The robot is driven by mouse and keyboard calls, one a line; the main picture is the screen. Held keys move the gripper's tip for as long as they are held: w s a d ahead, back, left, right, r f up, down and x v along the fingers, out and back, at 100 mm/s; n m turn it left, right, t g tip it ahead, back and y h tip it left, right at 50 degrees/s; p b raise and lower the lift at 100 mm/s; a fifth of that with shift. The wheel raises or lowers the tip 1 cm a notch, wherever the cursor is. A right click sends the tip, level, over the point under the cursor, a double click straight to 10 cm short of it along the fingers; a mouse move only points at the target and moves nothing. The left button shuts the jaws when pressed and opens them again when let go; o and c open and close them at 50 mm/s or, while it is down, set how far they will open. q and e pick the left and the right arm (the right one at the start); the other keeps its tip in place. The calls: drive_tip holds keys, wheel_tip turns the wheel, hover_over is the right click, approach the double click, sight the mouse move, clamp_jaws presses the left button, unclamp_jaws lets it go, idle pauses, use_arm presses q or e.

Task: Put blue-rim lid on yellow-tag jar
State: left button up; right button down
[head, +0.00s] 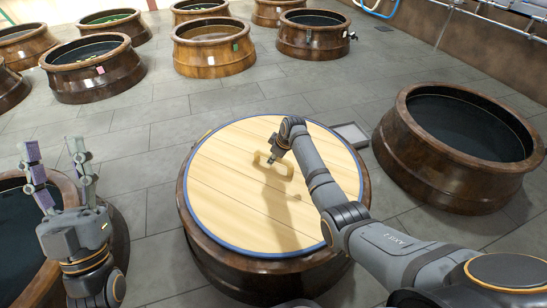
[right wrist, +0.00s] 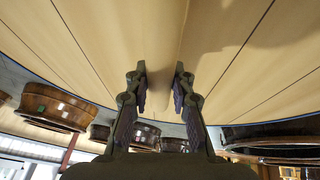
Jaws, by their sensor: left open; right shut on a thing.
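The round pale wooden lid with a blue rim (head: 225,200) covers the mouth of a brown jar (head: 215,270) in the middle of the head view. It looks level; I cannot tell whether it rests on the jar or hovers just above. My right gripper (head: 271,158) is shut on the wooden handle (head: 282,168) on the lid; the lid (right wrist: 90,40) fills the top of the right wrist view. My left gripper (head: 56,150) is open and empty, above an open jar at the left.
A large open dark jar (head: 405,155) stands close on the right. The left jar (head: 118,235) is partly hidden by my left gripper. Grey tiled floor (head: 150,130) lies clear between.

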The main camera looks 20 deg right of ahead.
drive_tip(key=shift+w, duration=0.1)
idle(0.5)
drive_tip(key=c, duration=1.1)
unclamp_jaws()
drive_tip(key=shift+f, duration=0.1)
drive_tip(key=shift+s+f, duration=0.25)
drive_tip(key=v, duration=1.2)
drive_tip(key=shift+w+r, duration=0.2)
drive_tip(key=shift+r, duration=0.05)
drive_tip(key=shift+f, duration=0.15)
